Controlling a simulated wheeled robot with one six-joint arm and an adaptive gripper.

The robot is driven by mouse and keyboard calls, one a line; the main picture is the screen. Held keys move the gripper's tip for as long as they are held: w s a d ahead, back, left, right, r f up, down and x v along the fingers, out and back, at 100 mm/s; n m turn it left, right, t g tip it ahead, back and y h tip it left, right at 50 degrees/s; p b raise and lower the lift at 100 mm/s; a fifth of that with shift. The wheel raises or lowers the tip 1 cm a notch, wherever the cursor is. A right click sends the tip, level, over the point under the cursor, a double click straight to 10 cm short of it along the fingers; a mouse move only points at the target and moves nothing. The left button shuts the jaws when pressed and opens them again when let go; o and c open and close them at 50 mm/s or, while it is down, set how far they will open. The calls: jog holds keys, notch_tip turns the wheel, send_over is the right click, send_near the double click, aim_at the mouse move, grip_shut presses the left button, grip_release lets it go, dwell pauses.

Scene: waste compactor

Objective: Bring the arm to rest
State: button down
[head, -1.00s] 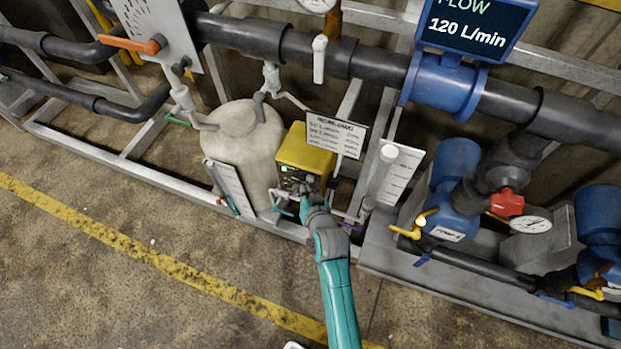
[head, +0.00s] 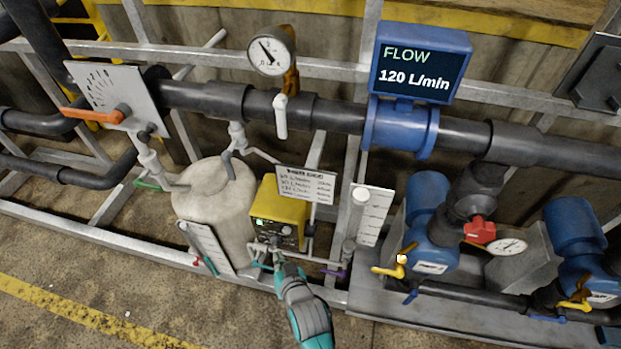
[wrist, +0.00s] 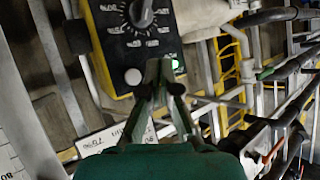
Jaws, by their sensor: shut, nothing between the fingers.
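My gripper (head: 276,254) is at the front of the yellow control box (head: 277,215) in the head view, with my teal and grey arm reaching up from the bottom. In the wrist view my gripper (wrist: 163,75) is shut, with nothing between its fingertips. The fingertips overlap the lower part of the box's dark front panel (wrist: 140,45). The panel carries a black dial (wrist: 140,12), a white button (wrist: 133,76) and a lit green lamp (wrist: 175,64). I cannot tell whether the fingertips touch the panel.
A beige tank (head: 215,205) stands left of the box. A white placard (head: 306,185) and a level gauge (head: 372,214) are to the right. Blue pumps (head: 428,225) and a blue flow meter (head: 421,62) reading 120 L/min stand further right. Open floor (head: 60,285) lies front left.

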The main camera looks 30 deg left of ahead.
jog(key=s+d+f+m+t+h, duration=0.15)
jog(key=s+d, duration=0.25)
jog(key=d, duration=1)
jog(key=s+d+m+t+h, duration=0.2)
jog(key=s+d, duration=0.3)
jog(key=d, duration=0.9)
jog(key=s+d+r+m+t+h, duration=0.3)
jog(key=s+d+r+h, duration=0.3)
jog(key=s+d+r, duration=0.9)
jog(key=s+r+m, duration=0.1)
jog(key=s+r, duration=0.2)
jog(key=shift+s+d, duration=0.3)
jog(key=shift+s, duration=0.05)
jog(key=shift+t, duration=0.25)
